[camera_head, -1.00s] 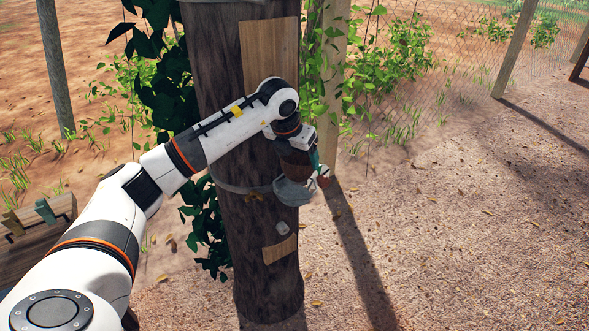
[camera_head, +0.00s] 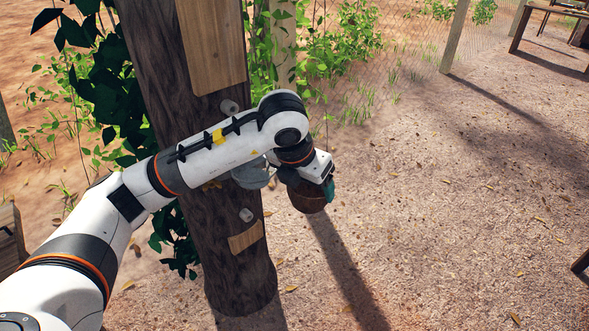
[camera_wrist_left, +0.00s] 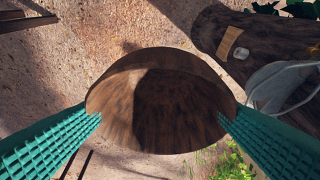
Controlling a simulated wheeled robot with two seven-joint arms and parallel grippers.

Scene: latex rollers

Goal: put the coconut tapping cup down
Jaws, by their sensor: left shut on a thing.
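The coconut tapping cup (camera_head: 308,198) is a brown half shell hanging under my left wrist, to the right of the tree trunk (camera_head: 235,270). In the left wrist view, the cup (camera_wrist_left: 160,75) fills the middle with its hollow facing the camera. My left gripper (camera_wrist_left: 160,120) is shut on it, with one teal ribbed finger at each side of the shell. In the head view, only a bit of my left gripper (camera_head: 328,188) shows beside the cup. The cup is in the air, clear of the trunk. My right gripper is not in view.
A grey cup (camera_head: 252,175) hangs on the trunk, partly hidden by my left arm; it also shows in the left wrist view (camera_wrist_left: 275,88). A wooden table (camera_head: 550,38) stands at the far upper right. A wooden structure (camera_head: 12,240) is at the left edge. Open ground lies right.

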